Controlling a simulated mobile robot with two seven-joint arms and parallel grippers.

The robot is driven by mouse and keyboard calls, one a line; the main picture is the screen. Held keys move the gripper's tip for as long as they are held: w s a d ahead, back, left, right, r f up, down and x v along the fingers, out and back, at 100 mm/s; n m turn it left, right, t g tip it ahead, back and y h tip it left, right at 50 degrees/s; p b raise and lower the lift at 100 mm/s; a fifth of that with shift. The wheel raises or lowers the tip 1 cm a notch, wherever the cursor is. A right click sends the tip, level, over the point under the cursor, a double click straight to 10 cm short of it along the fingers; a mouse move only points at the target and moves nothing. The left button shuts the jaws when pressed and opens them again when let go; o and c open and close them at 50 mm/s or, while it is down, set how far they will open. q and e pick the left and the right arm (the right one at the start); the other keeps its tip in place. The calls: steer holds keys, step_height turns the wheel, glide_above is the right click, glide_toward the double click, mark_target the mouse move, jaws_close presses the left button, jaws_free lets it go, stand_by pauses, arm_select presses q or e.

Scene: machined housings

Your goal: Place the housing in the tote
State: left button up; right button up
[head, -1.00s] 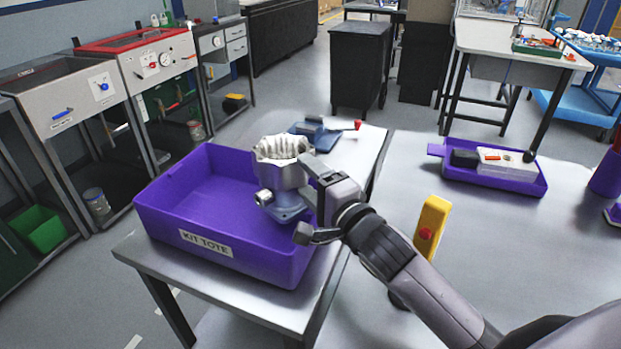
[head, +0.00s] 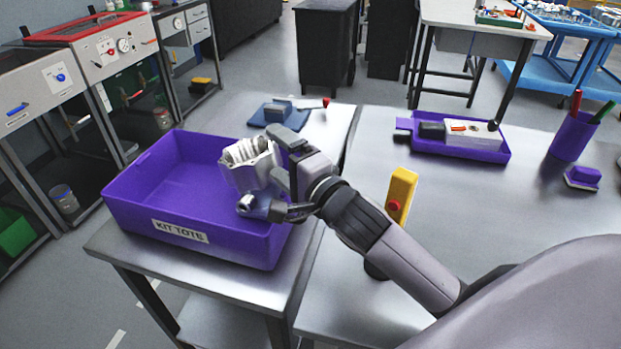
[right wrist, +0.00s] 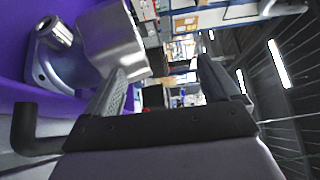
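The housing (head: 250,163) is a silvery metal body with a ribbed open top and a blue-grey base with a round port. It is tilted, at the right end of the purple kit tote (head: 135,203). I cannot tell whether its base rests on the tote floor. My right gripper (head: 287,172) is at the housing's right side. In the right wrist view the fingers (right wrist: 165,82) are spread with an empty gap between them. The housing (right wrist: 112,42) shows there to the left, beside and partly behind the left finger, with the tote (right wrist: 20,45) around it. My left gripper is not in view.
A yellow post with a red button (head: 401,195) stands near my right forearm. A blue clamp-like fixture (head: 285,112) sits behind the tote. A purple tray (head: 490,151) and pen cup (head: 572,136) stand on the right table. The tote's left part is empty.

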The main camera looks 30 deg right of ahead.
steer(key=s+d+b, duration=0.1)
steer(key=s, duration=1)
steer(key=shift+s+d+f, duration=0.15)
steer(key=shift+d, duration=0.25)
steer(key=shift+s, duration=0.1)
